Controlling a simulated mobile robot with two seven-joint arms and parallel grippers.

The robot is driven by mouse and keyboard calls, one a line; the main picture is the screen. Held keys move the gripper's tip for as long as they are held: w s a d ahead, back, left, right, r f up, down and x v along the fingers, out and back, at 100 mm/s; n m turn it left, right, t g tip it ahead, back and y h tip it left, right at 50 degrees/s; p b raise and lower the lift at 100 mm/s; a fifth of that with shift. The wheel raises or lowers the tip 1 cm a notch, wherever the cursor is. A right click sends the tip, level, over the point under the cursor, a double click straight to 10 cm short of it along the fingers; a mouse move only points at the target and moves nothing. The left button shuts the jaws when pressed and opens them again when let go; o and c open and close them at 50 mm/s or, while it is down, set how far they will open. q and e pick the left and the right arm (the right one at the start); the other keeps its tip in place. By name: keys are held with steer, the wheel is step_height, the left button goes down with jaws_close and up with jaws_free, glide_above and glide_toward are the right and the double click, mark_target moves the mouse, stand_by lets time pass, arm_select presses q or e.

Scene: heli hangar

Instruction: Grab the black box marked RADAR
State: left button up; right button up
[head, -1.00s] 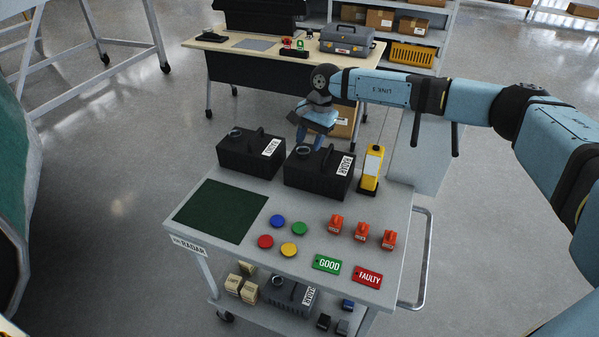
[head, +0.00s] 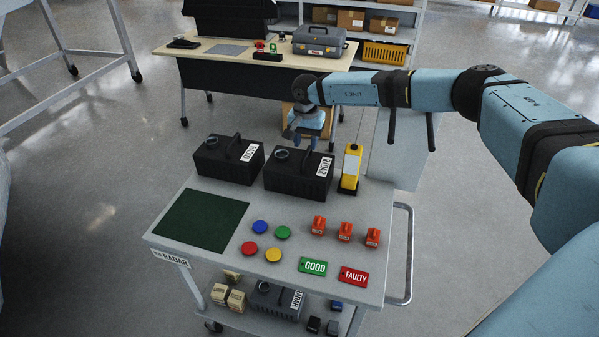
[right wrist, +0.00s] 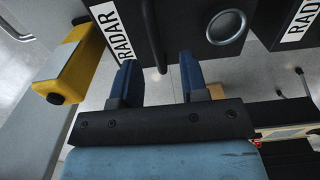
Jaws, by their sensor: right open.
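Two black boxes with top handles, round rings and white labels stand at the back of the grey cart (head: 275,218). The right box (head: 283,182) also shows in the right wrist view (right wrist: 185,45), where its label reads RADAR. My right gripper (head: 311,141) is open and empty, just behind and above the right box in the head view. In the wrist view its fingers (right wrist: 160,68) point toward that box, its handle (right wrist: 155,35) ahead of the gap. My left gripper is out of view.
A yellow device (head: 350,170) stands close right of the right box. A green mat (head: 202,219), coloured discs and orange parts lie in front. Another black box (head: 272,302) sits on the lower shelf. A table (head: 240,58) stands behind the cart.

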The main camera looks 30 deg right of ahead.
mark_target(307, 152)
step_height(307, 152, down, 4)
steer(key=shift+s+f, duration=0.15)
jaws_close()
stand_by(1.3)
steer(key=shift+d, duration=0.1)
